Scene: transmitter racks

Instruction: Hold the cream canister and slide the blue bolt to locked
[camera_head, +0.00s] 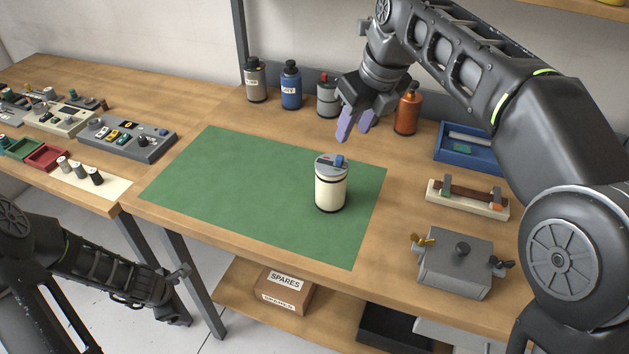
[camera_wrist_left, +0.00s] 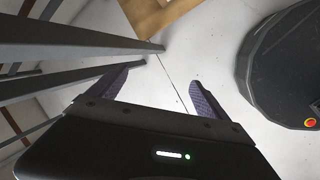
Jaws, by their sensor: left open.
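The cream canister (camera_head: 330,193) stands upright on the green mat (camera_head: 240,190), with dark bands and a grey lid (camera_head: 327,161). The small blue bolt (camera_head: 340,160) sits on the lid, toward its right side; I cannot tell its lock position. My right gripper (camera_head: 351,134) hangs above and behind the canister, apart from it, its purple fingers spread and empty. My left gripper (camera_head: 168,292) is low at the left, below the table edge and far from the canister. In the left wrist view its fingers (camera_wrist_left: 168,74) are open with nothing between them.
Several bottles, including a blue one (camera_head: 291,87) and an orange one (camera_head: 407,112), line the back. A blue tray (camera_head: 470,158), a wooden-barred fixture (camera_head: 467,197) and a grey box (camera_head: 455,265) stand at the right. The mat left of the canister is clear.

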